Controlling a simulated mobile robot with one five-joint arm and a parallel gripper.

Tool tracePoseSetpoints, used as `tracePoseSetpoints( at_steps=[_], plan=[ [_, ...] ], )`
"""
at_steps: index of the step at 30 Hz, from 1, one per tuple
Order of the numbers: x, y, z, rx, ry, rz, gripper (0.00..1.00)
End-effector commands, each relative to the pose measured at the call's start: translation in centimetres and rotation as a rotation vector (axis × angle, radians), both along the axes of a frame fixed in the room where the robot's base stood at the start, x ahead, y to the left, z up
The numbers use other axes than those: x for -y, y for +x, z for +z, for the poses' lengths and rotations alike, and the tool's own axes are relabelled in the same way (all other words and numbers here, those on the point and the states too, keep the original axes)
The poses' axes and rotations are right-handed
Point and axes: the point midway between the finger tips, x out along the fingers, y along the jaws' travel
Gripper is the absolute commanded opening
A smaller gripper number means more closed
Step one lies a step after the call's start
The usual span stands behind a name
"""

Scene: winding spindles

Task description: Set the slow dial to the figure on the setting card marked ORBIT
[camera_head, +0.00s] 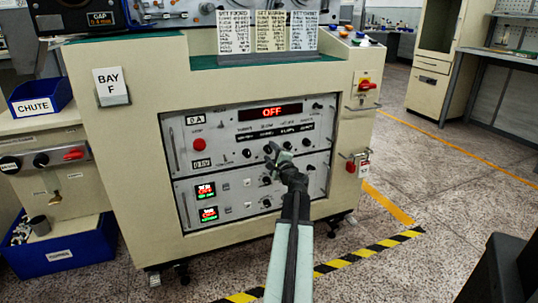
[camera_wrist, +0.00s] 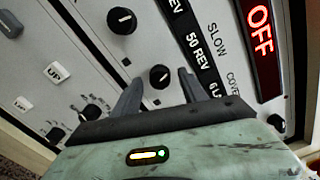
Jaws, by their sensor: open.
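Three setting cards, left (camera_head: 233,32), middle (camera_head: 270,31) and right (camera_head: 304,31), stand on top of the cabinet. In the wrist view the SLOW label (camera_wrist: 217,41) is above a window reading 50 REV (camera_wrist: 198,52). The slow dial (camera_wrist: 159,76), a round black knob with a white pointer mark, is below that window. My gripper (camera_wrist: 160,80) is open, one finger on each side of the dial in the picture. I cannot tell whether it touches the dial. In the head view my gripper (camera_head: 273,150) hides part of the dial row.
Another black knob (camera_wrist: 122,20) is close beside the slow dial. A red display (camera_head: 272,112) reads OFF above the dial row. A red button (camera_head: 199,144) is at the panel's left. Lower panels carry lit displays (camera_head: 205,190). Open floor lies right of the cabinet.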

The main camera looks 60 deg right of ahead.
Motion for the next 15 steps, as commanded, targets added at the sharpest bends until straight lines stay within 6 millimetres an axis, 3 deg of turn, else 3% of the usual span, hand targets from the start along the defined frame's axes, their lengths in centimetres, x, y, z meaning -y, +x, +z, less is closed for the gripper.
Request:
tracePoseSetpoints(
  at_steps=[10, 15],
  plan=[
    [-3.7, -4.8, 0.0, 0.0, 0.0, -0.003, 0.5],
    [-4.6, -6.0, 0.0, 0.0, 0.0, -0.001, 0.5]
  ],
)
